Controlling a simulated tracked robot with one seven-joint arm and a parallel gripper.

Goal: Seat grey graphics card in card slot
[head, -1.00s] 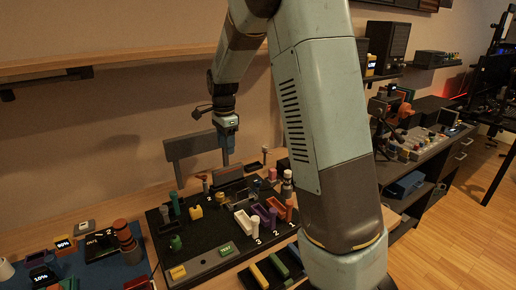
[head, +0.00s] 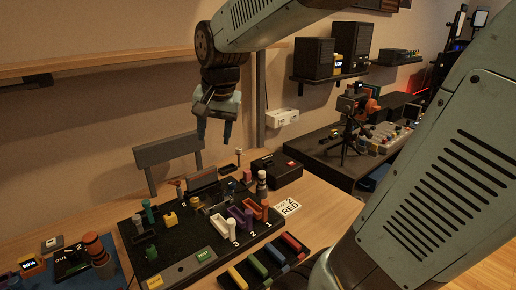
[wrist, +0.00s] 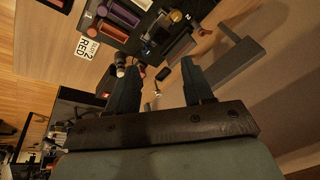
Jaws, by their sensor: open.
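My gripper (head: 214,130) is raised in front of the wall, above the back of the black board (head: 175,240). Its two fingers point down, spread apart with nothing between them; the wrist view also shows the open gap (wrist: 160,70). A grey slab (head: 203,184), probably the graphics card, stands at the back of the board; in the wrist view a grey slab (wrist: 180,47) shows beyond the fingertips, apart from them. I cannot make out the card slot, or tell whether the slab is seated in it.
A grey panel on posts (head: 168,151) stands behind the board. Coloured trays and pegs crowd the board. A black box (head: 277,170) and a "2 RED" card (head: 288,208) lie to its right, with bare wood around them. A tray of coloured bars (head: 262,262) lies in front.

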